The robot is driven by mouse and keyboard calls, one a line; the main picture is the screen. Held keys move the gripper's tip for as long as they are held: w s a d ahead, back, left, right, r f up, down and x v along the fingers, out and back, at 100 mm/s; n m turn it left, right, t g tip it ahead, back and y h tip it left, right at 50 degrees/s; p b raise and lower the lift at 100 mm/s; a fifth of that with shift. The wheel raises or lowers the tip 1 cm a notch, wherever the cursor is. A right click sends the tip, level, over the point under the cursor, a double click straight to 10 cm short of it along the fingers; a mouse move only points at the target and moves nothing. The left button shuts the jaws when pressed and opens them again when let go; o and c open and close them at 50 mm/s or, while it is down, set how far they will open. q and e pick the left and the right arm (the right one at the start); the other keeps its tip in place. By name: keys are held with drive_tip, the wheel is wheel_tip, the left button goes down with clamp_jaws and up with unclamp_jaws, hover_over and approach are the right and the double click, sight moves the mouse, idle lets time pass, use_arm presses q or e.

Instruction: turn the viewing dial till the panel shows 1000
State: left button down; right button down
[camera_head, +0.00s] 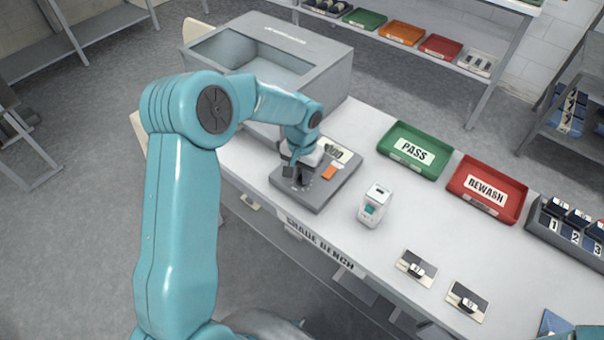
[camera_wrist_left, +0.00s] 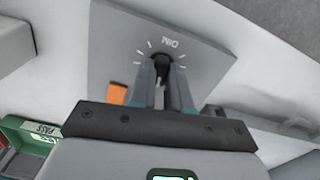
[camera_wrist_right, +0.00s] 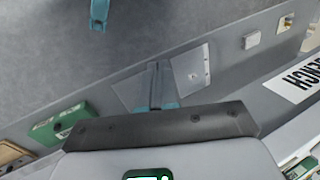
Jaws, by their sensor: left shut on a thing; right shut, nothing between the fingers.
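The grey viewing panel box (camera_head: 312,196) lies on the bench, with a pale display (camera_head: 337,151) at its back and an orange part (camera_head: 329,172) on its top. The display is partly hidden behind my left gripper, and I cannot read its whole number. My left gripper (camera_head: 302,172) is over the box's front left. In the left wrist view its fingers (camera_wrist_left: 165,80) are shut on the black dial (camera_wrist_left: 162,61), beside the letters DIM and white tick marks. My right gripper (camera_wrist_right: 157,82) is shut and empty in the right wrist view, near the bench front.
Green PASS (camera_head: 414,150) and red REWASH (camera_head: 487,189) trays lie further right. Two small cards with dark parts (camera_head: 416,268) lie near the front edge. A large grey cabinet (camera_head: 268,65) stands behind.

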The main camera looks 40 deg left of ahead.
use_arm(q)
drive_tip(key=shift+f+n+b, duration=0.2)
drive_tip(key=shift+n+b, duration=0.1)
drive_tip(key=shift+n, duration=0.1)
drive_tip(key=shift+r, duration=0.25)
drive_tip(key=c, duration=1.1)
unclamp_jaws()
drive_tip(key=shift+s+r, duration=0.1)
drive_tip(key=shift+r, duration=0.3)
wheel_tip(320, 180, up, 16)
drive_tip(key=shift+f, duration=0.15)
